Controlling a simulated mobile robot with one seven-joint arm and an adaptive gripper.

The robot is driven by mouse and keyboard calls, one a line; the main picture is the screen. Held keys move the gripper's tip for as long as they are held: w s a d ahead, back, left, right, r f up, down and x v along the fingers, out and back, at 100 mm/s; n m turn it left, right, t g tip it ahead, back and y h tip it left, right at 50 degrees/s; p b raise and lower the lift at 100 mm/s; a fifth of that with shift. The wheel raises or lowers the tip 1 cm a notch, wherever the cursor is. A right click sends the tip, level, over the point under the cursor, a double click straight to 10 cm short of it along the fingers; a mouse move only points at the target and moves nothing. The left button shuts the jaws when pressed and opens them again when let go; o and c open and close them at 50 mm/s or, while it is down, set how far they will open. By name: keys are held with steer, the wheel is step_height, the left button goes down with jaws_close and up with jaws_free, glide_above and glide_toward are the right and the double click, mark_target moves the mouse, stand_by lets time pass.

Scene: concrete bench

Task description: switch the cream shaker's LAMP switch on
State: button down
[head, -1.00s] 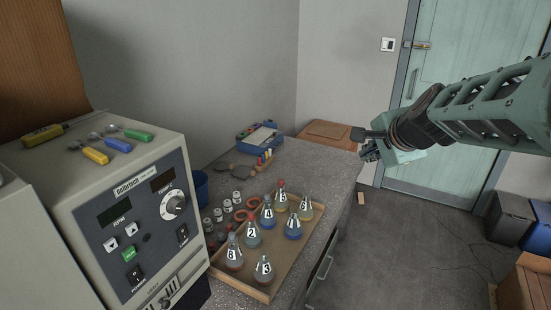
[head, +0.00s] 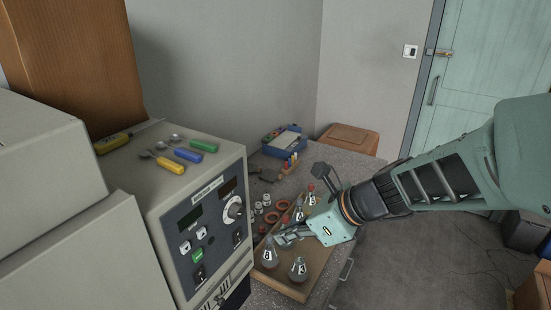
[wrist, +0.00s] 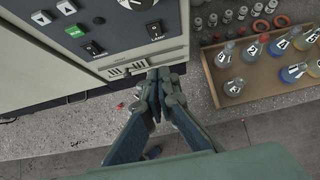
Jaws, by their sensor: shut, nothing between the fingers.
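The cream shaker (head: 155,215) stands at left with a dark control panel (head: 183,240) on its front. Two black rocker switches show on the panel: one at lower left (head: 199,275) and one at right (head: 237,237). In the wrist view, the left rocker (wrist: 93,48) and right rocker (wrist: 155,30) are near the top. My gripper (head: 280,239) is shut and empty, right of the panel. In the wrist view, its fingertips (wrist: 159,76) are below the right rocker, apparently apart from it.
A tray (wrist: 232,98) of numbered flasks lies beside the shaker, under and behind my gripper in the head view. Orange rings (wrist: 261,25) and small jars stand behind it.

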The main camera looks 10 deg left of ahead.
mark_target(239, 241)
steer(key=w+a+r+b+x, duration=0.1)
steer(key=b+x, duration=0.4)
steer(key=x, duration=0.7)
steer(key=shift+a+r, duration=0.15)
steer(key=shift+a, duration=0.2)
steer(key=shift+b, duration=0.3)
steer(key=f+b, duration=0.1)
steer(key=b, duration=0.2)
steer(key=shift+w, duration=0.1)
steer(key=shift+a+t+y+b, duration=0.15)
steer(key=shift+t+y+b, duration=0.3)
steer(key=shift+b, duration=0.6)
steer(key=shift+a+r+y+b, duration=0.1)
steer(key=shift+r+y+b, duration=0.15)
steer(key=shift+b, duration=0.15)
